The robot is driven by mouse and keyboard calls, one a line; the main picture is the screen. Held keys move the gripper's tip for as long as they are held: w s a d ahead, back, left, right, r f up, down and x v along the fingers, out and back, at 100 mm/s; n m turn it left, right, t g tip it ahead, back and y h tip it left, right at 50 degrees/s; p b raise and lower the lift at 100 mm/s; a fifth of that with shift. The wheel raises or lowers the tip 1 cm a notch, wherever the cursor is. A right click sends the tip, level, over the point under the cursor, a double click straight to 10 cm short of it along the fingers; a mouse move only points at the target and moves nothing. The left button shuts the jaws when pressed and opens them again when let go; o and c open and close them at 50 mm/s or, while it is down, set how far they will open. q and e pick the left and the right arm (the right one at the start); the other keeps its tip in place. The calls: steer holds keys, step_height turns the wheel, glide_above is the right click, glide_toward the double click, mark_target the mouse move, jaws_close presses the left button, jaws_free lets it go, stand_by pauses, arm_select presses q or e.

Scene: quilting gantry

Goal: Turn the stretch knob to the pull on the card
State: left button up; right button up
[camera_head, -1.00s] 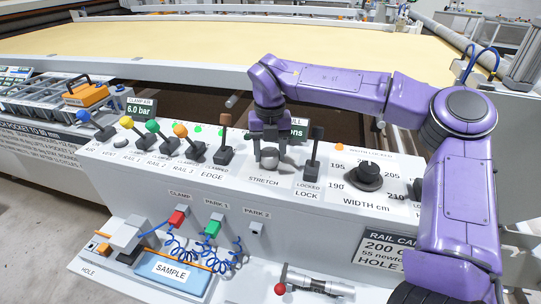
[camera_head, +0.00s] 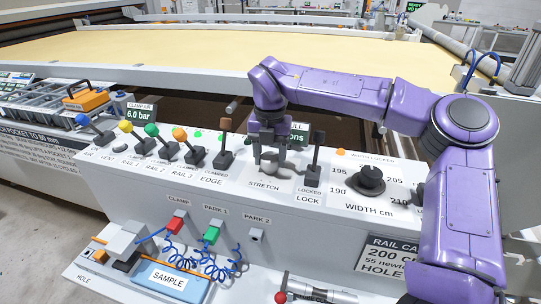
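The stretch knob (camera_head: 271,169) is a small grey knob on the sloped panel, above the label STRETCH. My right gripper (camera_head: 270,162) points down at it, with one finger on each side and partly covering it. I cannot tell whether the fingers press on the knob. The pull display (camera_head: 300,132) is behind the gripper; its number is hidden. The rail card (camera_head: 395,250) on the panel's front reads "200" and "55 newton"; my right arm hides its right part. My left gripper is out of view.
The dark lock lever (camera_head: 315,158) stands close to the gripper's right, marked LOCKED. The edge lever (camera_head: 225,150) stands to its left, beside several coloured clamp levers. The black width knob (camera_head: 370,179) is further right. The yellow quilt surface (camera_head: 250,45) lies behind.

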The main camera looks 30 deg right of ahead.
mark_target(270, 157)
steer(key=o, duration=0.4)
steer(key=shift+w, duration=0.1)
step_height(270, 157, up, 11)
steer(key=shift+f+p, duration=0.2)
steer(key=shift+p, duration=0.2)
